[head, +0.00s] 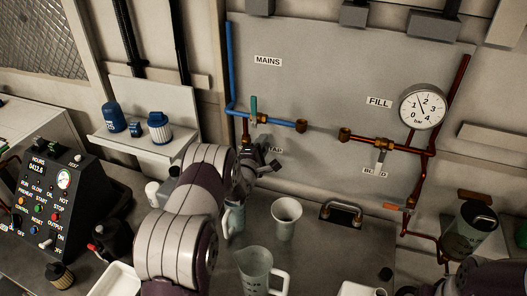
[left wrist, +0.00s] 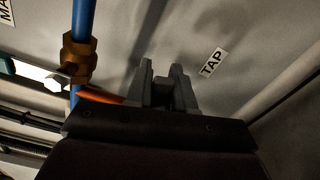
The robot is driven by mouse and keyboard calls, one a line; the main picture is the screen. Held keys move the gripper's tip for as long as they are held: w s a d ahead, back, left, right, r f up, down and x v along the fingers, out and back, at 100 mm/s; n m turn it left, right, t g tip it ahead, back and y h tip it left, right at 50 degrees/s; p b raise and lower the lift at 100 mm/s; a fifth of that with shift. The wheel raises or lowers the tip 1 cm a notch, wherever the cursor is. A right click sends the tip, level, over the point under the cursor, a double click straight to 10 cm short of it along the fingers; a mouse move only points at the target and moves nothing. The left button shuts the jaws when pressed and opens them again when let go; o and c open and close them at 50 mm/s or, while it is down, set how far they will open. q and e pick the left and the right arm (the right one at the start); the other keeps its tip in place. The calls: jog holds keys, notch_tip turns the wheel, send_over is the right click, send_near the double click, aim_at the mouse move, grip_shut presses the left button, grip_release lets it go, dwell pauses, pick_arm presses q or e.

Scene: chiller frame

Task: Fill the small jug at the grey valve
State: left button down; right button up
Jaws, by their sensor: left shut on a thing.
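My left gripper (head: 268,158) is at the wall pipework beside the TAP label. In the left wrist view its fingers (left wrist: 162,85) are close together, with a small dark grey piece between them. This seems to be the grey valve handle, though its body is mostly hidden. A small grey-blue jug (head: 234,220) stands on the counter below the gripper, partly hidden by my left arm. A pale beaker (head: 286,220) and a larger marked jug (head: 256,266) with a handle stand nearby. I cannot see the liquid level in the small jug. My right gripper is not in view.
A green-handled valve (head: 254,108) sits on the blue pipe. A pale-lever valve (head: 380,158) and a pressure gauge (head: 423,106) are on the copper line at right. A black control box (head: 55,205) stands left. A dark lidded canister (head: 470,228) stands right.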

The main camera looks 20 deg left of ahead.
pick_arm(q)
jog(key=shift+a+r+n, duration=0.2)
jog(key=shift+r+n, duration=0.05)
jog(key=shift+n, duration=0.55)
jog(key=c, duration=1.1)
grip_release()
jog(key=shift+s, duration=0.1)
jog(key=shift+o, duration=0.2)
jog(key=shift+s+a, duration=0.1)
jog(key=shift+a, duration=0.05)
jog(key=s+b, duration=0.3)
jog(key=s, duration=0.9)
jog(key=shift+s+d+b, duration=0.35)
jog(key=shift+b, duration=0.05)
